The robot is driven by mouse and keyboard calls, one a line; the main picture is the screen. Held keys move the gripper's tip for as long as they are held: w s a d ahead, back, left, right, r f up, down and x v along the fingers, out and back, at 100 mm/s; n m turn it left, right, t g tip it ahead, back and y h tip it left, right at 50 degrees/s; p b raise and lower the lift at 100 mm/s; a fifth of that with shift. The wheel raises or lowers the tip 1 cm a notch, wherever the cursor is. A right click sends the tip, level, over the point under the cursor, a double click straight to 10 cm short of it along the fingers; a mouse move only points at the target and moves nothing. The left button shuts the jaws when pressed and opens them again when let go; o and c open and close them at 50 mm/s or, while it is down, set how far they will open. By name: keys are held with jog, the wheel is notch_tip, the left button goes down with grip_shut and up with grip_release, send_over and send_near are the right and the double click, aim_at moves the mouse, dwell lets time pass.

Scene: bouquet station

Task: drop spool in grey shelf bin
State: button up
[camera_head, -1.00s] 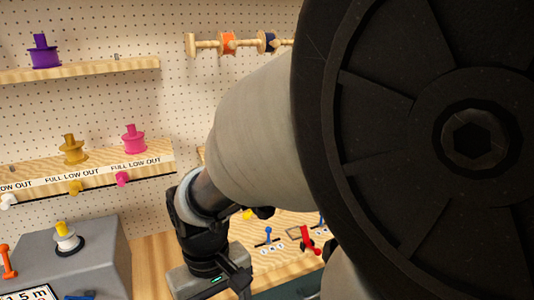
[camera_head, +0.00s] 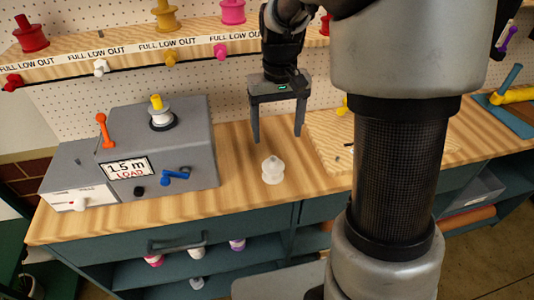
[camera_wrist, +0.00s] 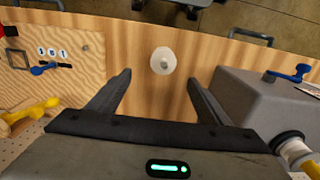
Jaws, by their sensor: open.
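A whitish spool (camera_head: 272,172) stands upright on the wooden bench top near its front edge. In the wrist view the spool (camera_wrist: 163,60) shows from above, just beyond the space between the fingertips. My gripper (camera_head: 277,138) points down above the bench, behind and above the spool, with its fingers apart and nothing between them. It also shows in the wrist view (camera_wrist: 159,77). A grey bin (camera_head: 478,188) sits on the shelf under the bench at the right, partly visible.
A shelf of coloured spools (camera_head: 120,48) runs behind. A board with small parts (camera_head: 325,140) lies to the right. Bare bench surrounds the spool.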

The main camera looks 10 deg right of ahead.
aim_at(273, 167)
notch_tip(273, 167, down, 9)
jog(key=shift+f+b, duration=0.1)
jog(key=shift+b, duration=0.2)
jog(key=shift+a+f, duration=0.2)
jog(key=shift+f, duration=1.1)
jog(key=shift+a+f, duration=0.2)
jog(key=shift+f, duration=1.1)
jog(key=shift+c, duration=0.4)
jog(key=c, duration=1.2)
jog(key=shift+r, duration=0.1)
